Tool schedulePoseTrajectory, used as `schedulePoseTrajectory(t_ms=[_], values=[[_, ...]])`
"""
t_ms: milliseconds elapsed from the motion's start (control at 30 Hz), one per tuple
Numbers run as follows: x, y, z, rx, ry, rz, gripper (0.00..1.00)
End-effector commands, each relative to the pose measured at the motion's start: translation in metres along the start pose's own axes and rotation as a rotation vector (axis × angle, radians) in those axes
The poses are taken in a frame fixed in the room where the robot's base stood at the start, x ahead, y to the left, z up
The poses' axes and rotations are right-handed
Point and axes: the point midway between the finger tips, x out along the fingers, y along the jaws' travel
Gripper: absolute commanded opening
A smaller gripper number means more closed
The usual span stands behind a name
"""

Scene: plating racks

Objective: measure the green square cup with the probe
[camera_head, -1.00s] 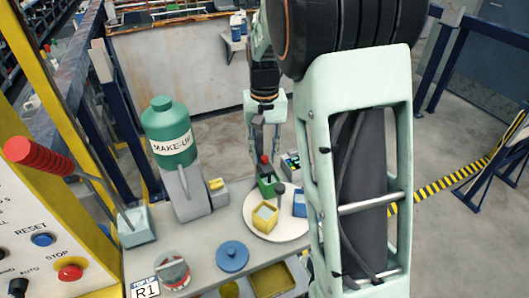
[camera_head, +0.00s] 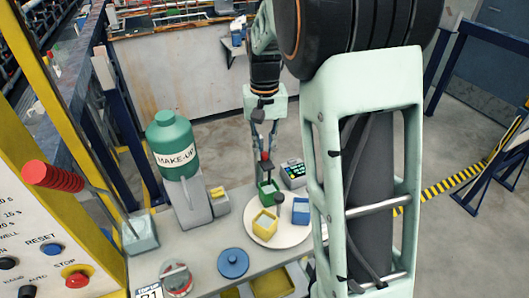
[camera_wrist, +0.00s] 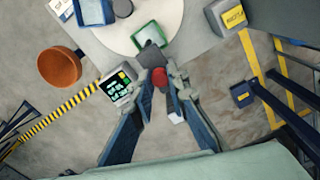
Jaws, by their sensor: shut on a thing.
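The green square cup (camera_head: 276,187) stands at the far side of a round white plate (camera_head: 290,238). In the wrist view the green cup (camera_wrist: 138,42) is partly covered by a dark block at the probe's end. My gripper (camera_head: 265,153) is shut on the probe (camera_head: 266,165), whose red part (camera_wrist: 159,75) shows between the fingers. The probe is over or just beside the cup's far edge; I cannot tell whether its tip is inside. The meter (camera_head: 293,172), with a lit display, stands right of the cup and also shows in the wrist view (camera_wrist: 118,86).
A yellow square cup (camera_head: 264,224) and a blue one (camera_head: 300,212) share the plate. A small dark knob (camera_head: 280,198) is beside the green cup. A green MAKE-UP bottle (camera_head: 174,145) and a blue lid (camera_head: 233,263) are left. My arm covers the table's right side.

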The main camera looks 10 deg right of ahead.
Motion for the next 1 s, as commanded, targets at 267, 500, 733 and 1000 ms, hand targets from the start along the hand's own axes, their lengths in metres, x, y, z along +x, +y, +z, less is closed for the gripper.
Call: schedulePoseTrajectory(t_ms=[267,500,733,1000], values=[[-0.012,0.0,-0.001,0.001,0.003,-0.001,0.0],[-0.013,0.0,-0.001,0.0,0.005,-0.001,0.28],[-0.011,0.0,-0.001,0.0,0.002,0.0,0.33],[-0.028,0.0,-0.002,0.0,0.005,-0.001,0.33]])
